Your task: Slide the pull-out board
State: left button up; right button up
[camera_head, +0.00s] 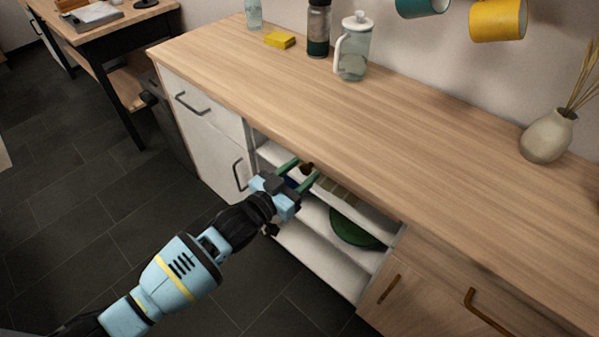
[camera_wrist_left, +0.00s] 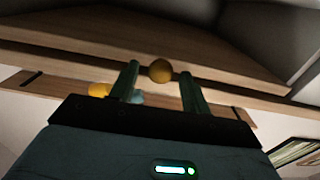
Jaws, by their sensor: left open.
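The pull-out board shows in the left wrist view as a wooden plank (camera_wrist_left: 130,38) with a round knob (camera_wrist_left: 160,70). In the head view the knob (camera_head: 306,169) is a small dark brown shape just below the countertop edge; the board is mostly hidden there. My left gripper (camera_head: 309,167) reaches into the open front of the cabinet. Its two green fingers are open, one on each side of the knob, with a visible gap to it in the left wrist view (camera_wrist_left: 160,74). My right gripper is out of view.
The wooden countertop (camera_head: 330,125) overhangs the gripper. White shelves (camera_head: 310,250) with a green round dish (camera_head: 352,230) lie below. The floor in front is clear.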

pick_arm(q)
jog(key=shift+s+a, duration=0.3)
jog(key=shift+s, duration=0.1)
jog(key=v, duration=0.6)
jog(key=shift+s+a, duration=0.25)
jog(key=shift+s, duration=0.1)
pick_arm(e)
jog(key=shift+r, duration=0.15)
pick_arm(q)
jog(key=s+a+f+n+g+y+p, duration=0.1)
jog(key=s+a+f+n+y+p, duration=0.1)
jog(key=s, duration=0.9)
jog(key=s+a+f+n+g+y+p, duration=0.1)
jog(key=s+a+f+y+p, duration=0.3)
jog(key=s, duration=0.8)
jog(key=s+a+f+n+g+y+p, duration=0.2)
jog(key=s+a, duration=0.4)
jog(key=s, duration=0.6)
jog(key=shift+s+f+n+g+y+p, duration=0.25)
jog(key=shift+f+g+y+p, duration=0.25)
jog(key=shift+f+g+p, duration=0.4)
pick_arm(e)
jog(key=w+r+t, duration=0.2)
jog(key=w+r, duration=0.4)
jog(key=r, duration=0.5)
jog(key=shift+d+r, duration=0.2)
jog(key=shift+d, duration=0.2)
pick_arm(q)
jog(key=shift+a+r, duration=0.1)
